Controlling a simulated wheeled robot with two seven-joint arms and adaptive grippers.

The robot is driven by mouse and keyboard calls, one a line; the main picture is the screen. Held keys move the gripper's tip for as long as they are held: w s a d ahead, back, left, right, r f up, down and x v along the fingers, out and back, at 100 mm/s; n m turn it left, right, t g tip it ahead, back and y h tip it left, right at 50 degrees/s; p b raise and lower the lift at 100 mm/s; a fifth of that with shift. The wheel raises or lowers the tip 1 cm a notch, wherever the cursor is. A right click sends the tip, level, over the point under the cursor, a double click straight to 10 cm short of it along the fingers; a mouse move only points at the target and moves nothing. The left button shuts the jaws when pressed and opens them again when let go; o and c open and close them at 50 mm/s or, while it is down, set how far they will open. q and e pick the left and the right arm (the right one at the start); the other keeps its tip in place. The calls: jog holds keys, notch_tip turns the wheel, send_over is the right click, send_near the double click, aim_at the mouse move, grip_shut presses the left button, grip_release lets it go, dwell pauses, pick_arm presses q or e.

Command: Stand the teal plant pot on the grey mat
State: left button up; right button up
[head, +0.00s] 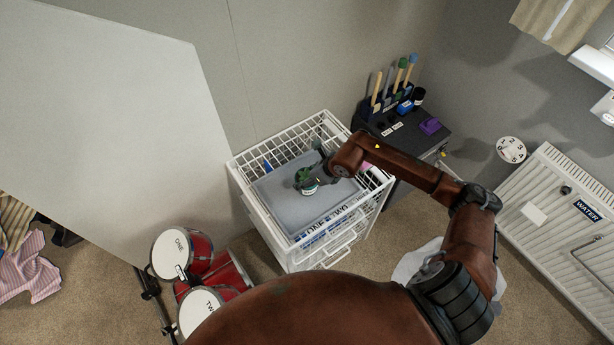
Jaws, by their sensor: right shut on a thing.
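The teal plant pot (304,178) is small and dark green, with a pale patch low on its side. It shows over the middle of the grey mat (283,207), which lies on top of a white wire basket unit (272,239). My right gripper (315,175) comes in from the right and is shut on the pot. The gripper hides part of the pot's right side. I cannot tell whether the pot's base touches the mat. My left gripper is not in view.
Wire rims surround the mat, with small items along its edges. A dark cabinet (437,147) with tools and a purple block (430,126) stands behind right. Red drums (200,250) stand at front left. A white panel labelled WATER (560,215) is at right.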

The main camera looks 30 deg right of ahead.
jog(key=shift+r, duration=0.1)
jog(key=o, duration=1.6)
jog(key=shift+c, duration=0.2)
jog(key=shift+s+d+r, duration=0.15)
jog(key=shift+r, duration=0.2)
jog(key=p+v, duration=0.1)
jog(key=v, duration=1)
jog(key=shift+p, duration=0.3)
jog(key=shift+s, duration=0.1)
